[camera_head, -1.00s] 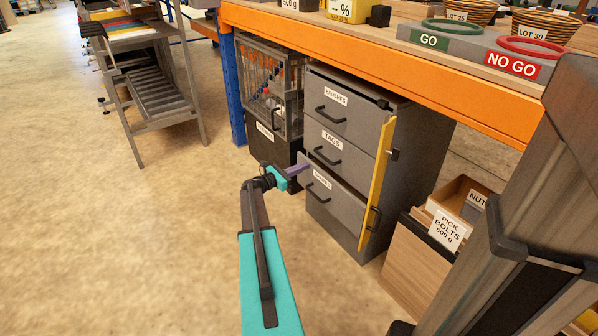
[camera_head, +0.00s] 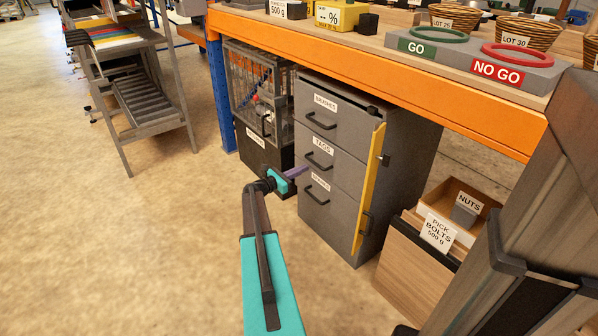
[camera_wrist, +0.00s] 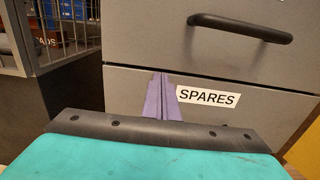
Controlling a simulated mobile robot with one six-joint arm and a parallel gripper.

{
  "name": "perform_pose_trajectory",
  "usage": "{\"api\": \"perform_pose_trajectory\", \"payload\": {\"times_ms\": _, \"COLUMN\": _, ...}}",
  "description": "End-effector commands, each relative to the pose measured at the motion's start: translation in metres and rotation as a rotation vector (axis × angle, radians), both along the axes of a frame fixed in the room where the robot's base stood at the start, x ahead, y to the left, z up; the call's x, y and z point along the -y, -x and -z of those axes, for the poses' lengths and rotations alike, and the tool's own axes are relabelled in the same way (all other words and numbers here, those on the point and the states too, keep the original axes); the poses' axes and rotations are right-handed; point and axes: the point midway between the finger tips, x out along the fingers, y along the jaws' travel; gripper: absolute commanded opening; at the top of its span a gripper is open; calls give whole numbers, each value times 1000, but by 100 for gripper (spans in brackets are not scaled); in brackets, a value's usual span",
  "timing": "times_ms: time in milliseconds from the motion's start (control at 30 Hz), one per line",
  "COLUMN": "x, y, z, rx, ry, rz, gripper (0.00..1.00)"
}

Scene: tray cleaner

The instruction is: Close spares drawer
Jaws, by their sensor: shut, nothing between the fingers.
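The grey cabinet has three drawers, labelled brushes, tags and spares from top to bottom. The spares drawer (camera_head: 318,207) is the lowest and looks flush, or nearly flush, with the drawers above. Its front and label also show in the wrist view (camera_wrist: 235,85). My gripper (camera_head: 299,170) is at the upper left of that drawer front. Its purple fingers are shut and empty, pointing at the front just left of the spares label (camera_wrist: 163,98). They are at or very near the face; contact cannot be told. My gripper body hides the lower drawer front in the wrist view.
A yellow upright bar (camera_head: 369,190) runs along the cabinet's right front edge. A dark bin with a wire cage (camera_head: 262,150) stands left of the cabinet, and a wooden bolt box (camera_head: 410,270) stands right. The orange-edged bench (camera_head: 400,78) overhangs. Floor at left is clear.

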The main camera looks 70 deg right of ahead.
Motion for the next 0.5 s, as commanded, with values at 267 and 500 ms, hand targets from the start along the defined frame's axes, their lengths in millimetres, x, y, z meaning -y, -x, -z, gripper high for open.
{"api": "perform_pose_trajectory", "payload": {"times_ms": 267, "x": 7, "y": 3, "z": -2, "rx": 0, "ry": 1, "rz": 0, "gripper": 0}}
{"api": "perform_pose_trajectory", "payload": {"times_ms": 500, "x": -1, "y": -3, "z": -3, "rx": -1, "ry": 2, "rz": -5, "gripper": 0}}
